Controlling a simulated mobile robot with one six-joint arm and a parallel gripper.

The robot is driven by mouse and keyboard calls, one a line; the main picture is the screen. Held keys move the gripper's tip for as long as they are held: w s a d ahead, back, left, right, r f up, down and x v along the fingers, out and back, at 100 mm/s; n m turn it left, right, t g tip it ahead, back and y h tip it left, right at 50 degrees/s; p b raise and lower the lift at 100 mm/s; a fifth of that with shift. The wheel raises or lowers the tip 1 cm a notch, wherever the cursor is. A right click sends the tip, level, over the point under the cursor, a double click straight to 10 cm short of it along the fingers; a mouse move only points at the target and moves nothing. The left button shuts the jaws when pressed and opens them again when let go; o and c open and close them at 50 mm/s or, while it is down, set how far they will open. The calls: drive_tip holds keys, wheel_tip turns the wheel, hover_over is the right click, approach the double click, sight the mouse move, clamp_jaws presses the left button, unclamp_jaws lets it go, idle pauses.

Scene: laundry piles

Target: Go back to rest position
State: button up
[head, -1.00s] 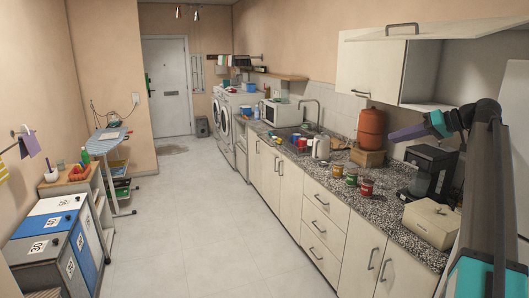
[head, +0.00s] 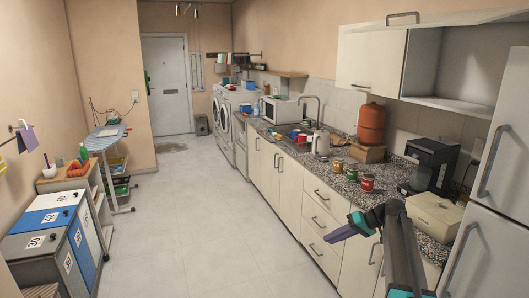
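My gripper (head: 334,237) is at the right in the head view, in front of the lower cabinet drawers and below the counter's front edge. Its purple end points left. I see nothing held at its tip, but it is too small to tell whether the fingers are apart. My arm comes up from the bottom right, bent over at the top.
A fridge (head: 494,190) stands at the right edge. Laundry bins (head: 40,262) stand at the left. The middle floor (head: 190,220) is clear.

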drive_tip(key=s+a+f+g+h+b, duration=0.15)
drive_tip(key=s+a+f, duration=0.35)
drive_tip(key=s+f, duration=0.6)
drive_tip(key=s+a+f+g+b, duration=0.1)
drive_tip(key=s+a+f+g, duration=0.35)
drive_tip(key=f, duration=0.95)
drive_tip(key=s+a+f+h+b, duration=0.1)
drive_tip(key=s+a+f, duration=0.5)
drive_tip(key=s+f, duration=0.6)
drive_tip(key=s+f+m+g+h+b, duration=0.1)
drive_tip(key=s+f+g+h, duration=0.1)
drive_tip(key=s+f, duration=0.55)
drive_tip(key=s+f+g+h+b, duration=0.1)
drive_tip(key=s+f, duration=0.3)
drive_tip(key=s, duration=0.7)
drive_tip(key=s+d+f+m+h, duration=0.1)
drive_tip(key=s+d+h, duration=0.3)
drive_tip(key=s+d, duration=0.2)
drive_tip(key=shift+s+d+m, duration=0.2)
drive_tip(key=shift+s+m, duration=0.1)
drive_tip(key=shift+s, duration=0.7)
